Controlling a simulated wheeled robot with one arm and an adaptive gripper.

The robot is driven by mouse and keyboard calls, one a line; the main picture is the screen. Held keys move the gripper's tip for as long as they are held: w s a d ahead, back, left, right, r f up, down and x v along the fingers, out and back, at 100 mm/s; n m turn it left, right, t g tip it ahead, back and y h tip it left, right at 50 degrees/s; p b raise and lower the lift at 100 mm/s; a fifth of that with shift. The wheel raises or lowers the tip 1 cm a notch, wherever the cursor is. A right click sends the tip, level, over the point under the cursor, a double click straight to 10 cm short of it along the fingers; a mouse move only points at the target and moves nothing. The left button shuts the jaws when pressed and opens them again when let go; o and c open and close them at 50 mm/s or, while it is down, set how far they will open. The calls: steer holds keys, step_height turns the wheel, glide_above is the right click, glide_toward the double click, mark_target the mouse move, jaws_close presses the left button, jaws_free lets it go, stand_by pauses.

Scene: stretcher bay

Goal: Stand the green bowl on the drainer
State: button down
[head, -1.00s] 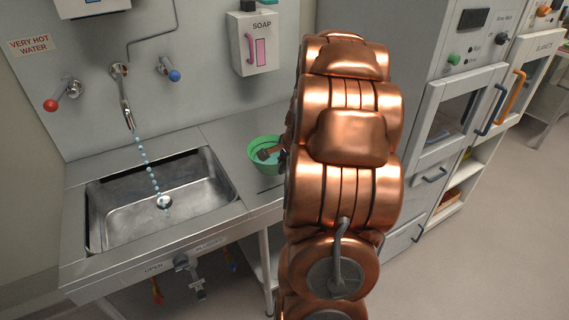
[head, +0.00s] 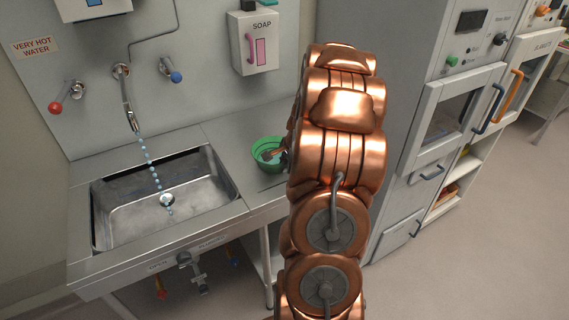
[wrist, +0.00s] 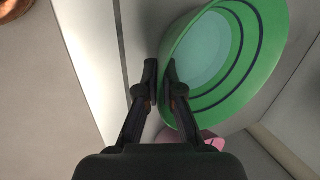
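The green bowl (head: 262,163) is on or just above the steel top right of the sink, partly hidden by my arm; I cannot tell whether it touches. It looks roughly upright, with a pale blue-green inside. The wrist view shows the bowl (wrist: 262,75) large at upper right, with dark rings inside. My gripper (wrist: 160,82) is nearly closed at the bowl's left wall, one finger outside and one inside, and looks shut on it. The drainer appears to be the steel surface (head: 228,140) right of the sink; its right part is hidden.
Water runs from the tap (head: 130,108) into the sink (head: 118,212). A soap dispenser (head: 254,43) hangs on the wall above the bowl. A tall grey cabinet (head: 412,170) stands right of my arm. Open floor (head: 490,230) lies at lower right.

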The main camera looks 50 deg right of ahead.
steer(key=shift+f, duration=0.15)
steer(key=c, duration=1.3)
jaws_free()
